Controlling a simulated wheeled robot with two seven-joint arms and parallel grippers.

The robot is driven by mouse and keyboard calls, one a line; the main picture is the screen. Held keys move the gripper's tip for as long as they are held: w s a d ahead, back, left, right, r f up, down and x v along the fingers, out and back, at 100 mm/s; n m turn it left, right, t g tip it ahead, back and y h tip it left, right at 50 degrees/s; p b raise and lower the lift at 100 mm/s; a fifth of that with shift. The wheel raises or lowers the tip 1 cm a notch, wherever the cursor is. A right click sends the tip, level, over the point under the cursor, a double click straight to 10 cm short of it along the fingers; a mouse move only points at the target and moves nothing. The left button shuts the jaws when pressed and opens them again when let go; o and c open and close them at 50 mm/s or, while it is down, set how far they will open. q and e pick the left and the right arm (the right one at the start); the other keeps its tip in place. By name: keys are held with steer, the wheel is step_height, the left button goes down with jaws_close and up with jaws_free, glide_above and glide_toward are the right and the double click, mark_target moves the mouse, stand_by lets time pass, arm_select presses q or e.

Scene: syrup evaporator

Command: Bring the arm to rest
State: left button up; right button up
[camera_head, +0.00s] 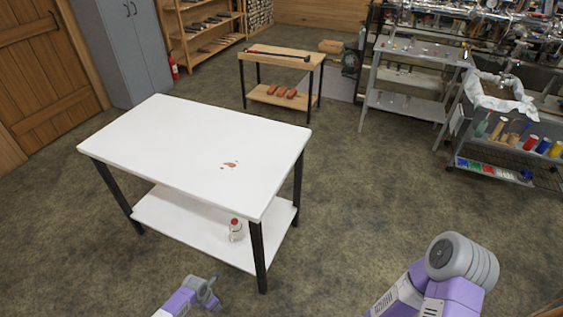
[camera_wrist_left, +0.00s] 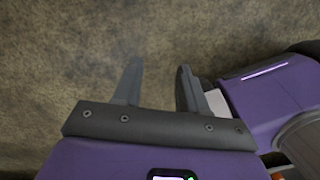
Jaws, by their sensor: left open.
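My left gripper (camera_head: 212,289) shows at the bottom of the head view, in front of the white table and apart from it. In the left wrist view its two dark fingers (camera_wrist_left: 157,82) are spread with nothing between them, over bare floor. A purple part of my own body is close to the right of the fingers there. My right arm (camera_head: 440,280) shows only as purple and grey links at the bottom right of the head view; its gripper is out of view.
A white table (camera_head: 150,145) with reddish-brown spots (camera_head: 230,165) stands ahead; a red-capped bottle (camera_head: 236,230) is on its lower shelf. A wooden table (camera_head: 270,58), a metal stand (camera_head: 400,76) and a loaded cart (camera_head: 490,165) stand farther back. Floor (camera_head: 370,200) between is clear.

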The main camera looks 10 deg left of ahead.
arm_select(q)
steer(key=w+d+r+m+h, duration=0.15)
steer(key=d+r+m, duration=0.35)
steer(key=d, duration=0.5)
steer(key=w+d+r+m+h, duration=0.1)
steer(key=d+r+m+h, duration=0.2)
steer(key=d+m, duration=0.5)
steer(key=s+d+r+m+g+h, duration=0.25)
steer(key=s+d+r, duration=0.25)
steer(key=d, duration=0.5)
steer(key=s+d+r+m, duration=0.45)
steer(key=s+m, duration=0.25)
steer(key=s, duration=0.2)
steer(key=s+a+r+m+t+y, duration=0.2)
steer(key=a+r+m+y, duration=0.1)
steer(key=a, duration=0.6)
steer(key=shift+s+r+m+y, duration=0.25)
steer(key=shift+s+m+y, duration=0.2)
steer(key=shift+m, duration=0.3)
